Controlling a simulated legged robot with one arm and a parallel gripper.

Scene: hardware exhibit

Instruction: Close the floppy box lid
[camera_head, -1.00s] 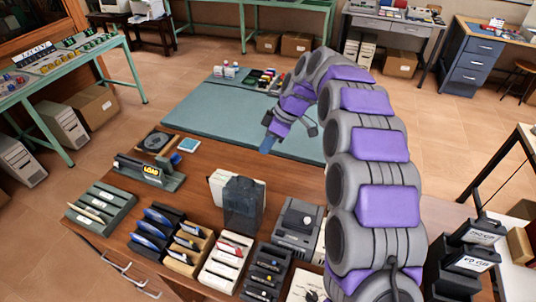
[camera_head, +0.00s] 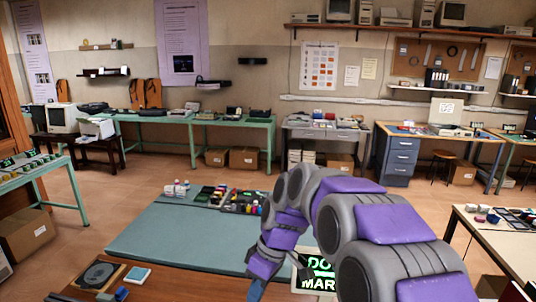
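The floppy box is not in view now; the part of the brown table where it stood lies below the picture's lower edge. My gripper (camera_head: 256,290) is at the bottom edge, left of my purple and grey arm, pointing down. Its tips are small and cut off by the edge, so I cannot tell whether it is open or shut. Nothing is visibly held in it.
A teal mat (camera_head: 180,232) lies on the table, with small parts (camera_head: 228,198) at its far edge. A black sign with green letters (camera_head: 318,274) stands behind my arm. A round dark disc (camera_head: 98,275) lies at lower left.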

